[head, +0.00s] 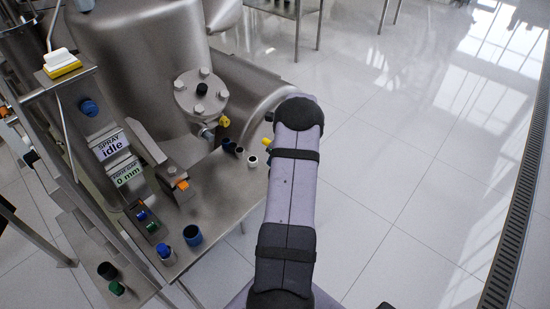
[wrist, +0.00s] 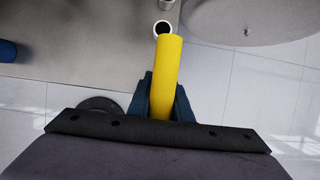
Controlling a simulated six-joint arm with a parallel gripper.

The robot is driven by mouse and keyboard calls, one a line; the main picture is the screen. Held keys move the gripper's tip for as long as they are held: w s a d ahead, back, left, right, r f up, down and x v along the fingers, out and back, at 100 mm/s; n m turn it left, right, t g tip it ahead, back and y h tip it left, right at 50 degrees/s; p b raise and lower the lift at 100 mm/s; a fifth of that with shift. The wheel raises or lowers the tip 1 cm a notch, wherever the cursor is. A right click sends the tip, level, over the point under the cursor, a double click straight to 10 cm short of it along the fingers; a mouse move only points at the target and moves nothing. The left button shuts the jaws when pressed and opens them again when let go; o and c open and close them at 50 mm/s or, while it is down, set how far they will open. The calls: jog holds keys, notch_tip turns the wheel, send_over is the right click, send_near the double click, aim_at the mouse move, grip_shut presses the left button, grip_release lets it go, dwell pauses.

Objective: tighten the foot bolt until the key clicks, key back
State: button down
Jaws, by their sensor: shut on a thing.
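My gripper (wrist: 163,98) is shut on a yellow cylindrical handle (wrist: 167,65), which I take to be the key. In the wrist view the handle points away from my gripper towards a pale ring with a dark opening (wrist: 163,28); I cannot tell whether it is in the ring or above it. In the head view my arm hides the gripper, and only a sliver of yellow (head: 267,141) shows at its left edge. A sign reading "FOOT GAP 0 mm" (head: 128,174) hangs on the machine's left side. I cannot make out which bolt is the foot bolt.
A steel vessel (head: 135,60) and a bolted round flange (head: 202,95) stand behind the steel table (head: 215,195). Small dark and white cups (head: 252,161) line its right side, and a blue cup (head: 192,235) stands nearer. A "SPRAY idle" sign (head: 110,146) is at left. Open tiled floor lies right.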

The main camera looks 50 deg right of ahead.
jog(key=shift+d+f+b, duration=0.1)
jog(key=shift+f+b, duration=0.4)
jog(key=shift+f, duration=0.25)
jog(key=c, duration=1.5)
grip_release()
jog(key=shift+r, duration=0.1)
jog(key=shift+c, duration=0.2)
jog(key=shift+b+v, duration=1.1)
jog(key=shift+v, duration=2.45)
jog(key=shift+r, duration=0.2)
